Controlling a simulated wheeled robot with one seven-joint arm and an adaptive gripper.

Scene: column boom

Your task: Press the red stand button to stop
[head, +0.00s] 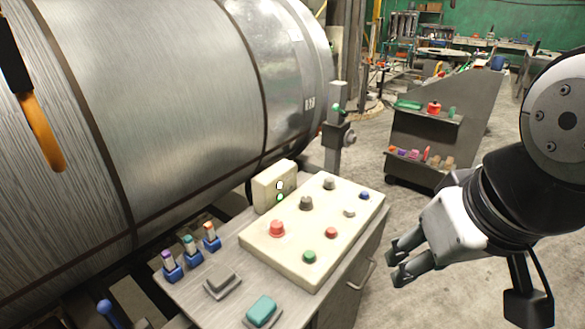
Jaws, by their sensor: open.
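A cream control box (262,251) lies on a grey metal stand (192,291). A larger red mushroom-shaped button (277,229) is on its left part, and a smaller red button (331,233) is right of the middle. A green button (309,257) is near the front edge; grey knobs (306,203) and a blue button (364,195) are farther back. Which red one is the stand button I cannot tell. My gripper (394,262) is open and empty, to the right of the box, apart from it, fingers pointing left.
A big metal cylinder (180,80) fills the left behind the stand. A small cream box (274,187) stands behind the control box. Blue-based items (172,267), a grey pedal-like block (221,284) and a teal block (261,311) are on the stand. A grey cart (432,136) stands behind; floor between is clear.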

